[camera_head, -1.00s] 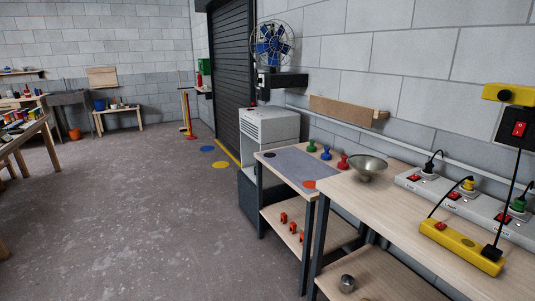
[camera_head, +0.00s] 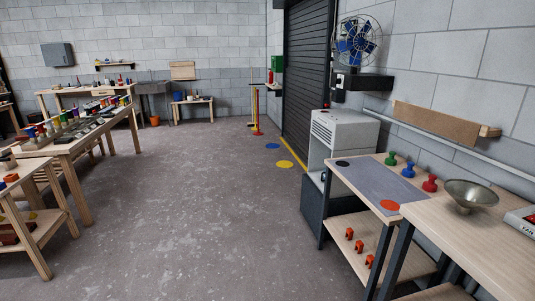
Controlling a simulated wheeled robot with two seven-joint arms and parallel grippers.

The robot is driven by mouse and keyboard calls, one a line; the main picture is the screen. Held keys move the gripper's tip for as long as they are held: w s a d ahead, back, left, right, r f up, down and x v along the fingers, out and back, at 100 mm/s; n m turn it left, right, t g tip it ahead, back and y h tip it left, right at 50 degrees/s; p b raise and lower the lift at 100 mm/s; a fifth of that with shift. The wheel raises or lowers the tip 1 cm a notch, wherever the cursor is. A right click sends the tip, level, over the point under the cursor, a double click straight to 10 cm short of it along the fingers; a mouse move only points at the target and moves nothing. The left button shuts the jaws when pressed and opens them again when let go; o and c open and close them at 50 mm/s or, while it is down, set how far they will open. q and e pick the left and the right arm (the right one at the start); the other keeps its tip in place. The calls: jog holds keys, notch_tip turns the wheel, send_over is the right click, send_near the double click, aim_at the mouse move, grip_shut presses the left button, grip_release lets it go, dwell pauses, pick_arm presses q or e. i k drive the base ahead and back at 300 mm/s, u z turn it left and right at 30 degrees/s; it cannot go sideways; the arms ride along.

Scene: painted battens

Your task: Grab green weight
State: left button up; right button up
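A green weight (camera_head: 391,159) stands upright on the wooden workbench (camera_head: 446,228) at the right, near the wall side of the grey mat. A blue weight (camera_head: 408,170) and a red weight (camera_head: 429,184) stand beside it in a row toward me. All are knobbed, with a wide base. Neither of my grippers is in the head view.
A metal bowl (camera_head: 471,195) sits right of the red weight. Orange items (camera_head: 359,246) lie on the lower shelf. Open floor (camera_head: 210,215) is at centre; tables (camera_head: 62,151) stand left.

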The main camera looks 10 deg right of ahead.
aim_at(390, 162)
jog(key=u, duration=0.1)
jog(key=i, duration=2.15)
jog(key=z, duration=0.45)
jog(key=i, duration=1.05)
jog(key=z, duration=1.85)
jog(key=i, duration=0.85)
jog(key=z, duration=0.8)
